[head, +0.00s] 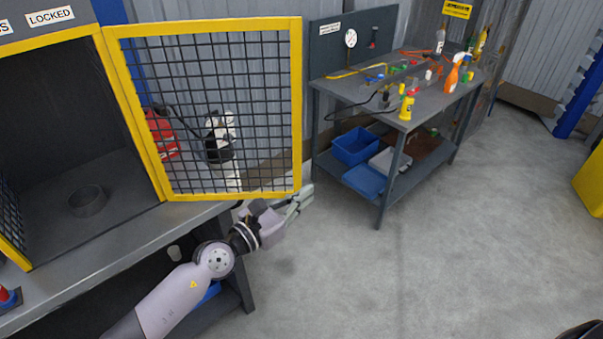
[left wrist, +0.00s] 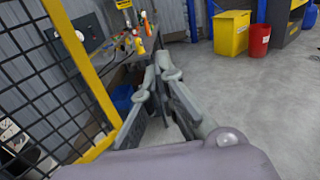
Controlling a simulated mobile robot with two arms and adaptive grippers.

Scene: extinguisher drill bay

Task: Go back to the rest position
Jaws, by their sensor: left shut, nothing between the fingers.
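My left gripper (head: 300,200) is shut and empty, just below and right of the lower right corner of the open cage door (head: 299,110). In the left wrist view my left gripper (left wrist: 164,68) shows its fingers together, with the door's yellow frame (left wrist: 76,52) close by on the left. I cannot tell whether gripper and door touch. My right gripper is not in view.
A workbench (head: 340,88) with tools, spray bottles and a blue bin (head: 355,146) stands behind. The grey floor (head: 450,250) at right is clear. The wrist view shows a yellow bin (left wrist: 231,33) and red bin (left wrist: 260,40).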

